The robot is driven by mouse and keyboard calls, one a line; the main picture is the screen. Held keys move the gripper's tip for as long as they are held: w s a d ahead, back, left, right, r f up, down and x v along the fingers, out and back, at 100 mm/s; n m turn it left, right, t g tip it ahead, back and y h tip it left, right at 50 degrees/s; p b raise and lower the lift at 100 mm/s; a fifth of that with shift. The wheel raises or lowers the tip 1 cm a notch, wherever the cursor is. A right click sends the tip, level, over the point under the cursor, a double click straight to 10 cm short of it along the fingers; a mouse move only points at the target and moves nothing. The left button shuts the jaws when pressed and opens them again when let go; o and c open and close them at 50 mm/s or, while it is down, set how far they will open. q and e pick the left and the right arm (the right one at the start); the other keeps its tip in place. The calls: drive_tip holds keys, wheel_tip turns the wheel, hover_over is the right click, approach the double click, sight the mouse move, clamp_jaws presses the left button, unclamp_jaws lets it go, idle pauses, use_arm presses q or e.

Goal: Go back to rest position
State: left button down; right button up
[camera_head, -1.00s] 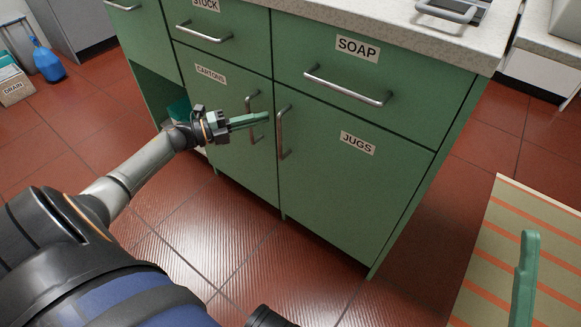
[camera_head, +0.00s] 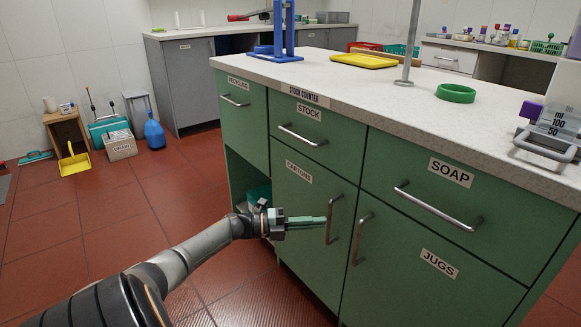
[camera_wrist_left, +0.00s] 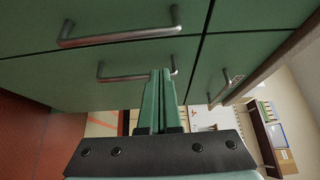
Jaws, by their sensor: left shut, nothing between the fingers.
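My left gripper (camera_head: 322,220) is shut and empty, its green fingers together. It is in front of the green cabinet's CARTONS door (camera_head: 302,205), with its tips overlapping that door's upright handle (camera_head: 331,218) in the head view; I cannot tell whether they touch. The left wrist view shows the closed fingers (camera_wrist_left: 164,75) pointing along the green cabinet front, with a metal handle (camera_wrist_left: 112,74) just behind them. The left arm reaches in from the lower left. My right gripper is not in view.
The JUGS door (camera_head: 410,275) and the STOCK (camera_head: 300,137) and SOAP drawers look shut. The pale countertop (camera_head: 340,85) above holds a yellow tray (camera_head: 364,61) and a green ring (camera_head: 456,93). Red floor (camera_head: 110,220) is open at left; a yellow dustpan (camera_head: 75,163) stands farther back.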

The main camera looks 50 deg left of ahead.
use_arm(q)
drive_tip(key=s+a+b, duration=0.1)
drive_tip(key=a, duration=0.5)
drive_tip(key=shift+s+a, duration=0.15)
drive_tip(key=shift+a, duration=0.05)
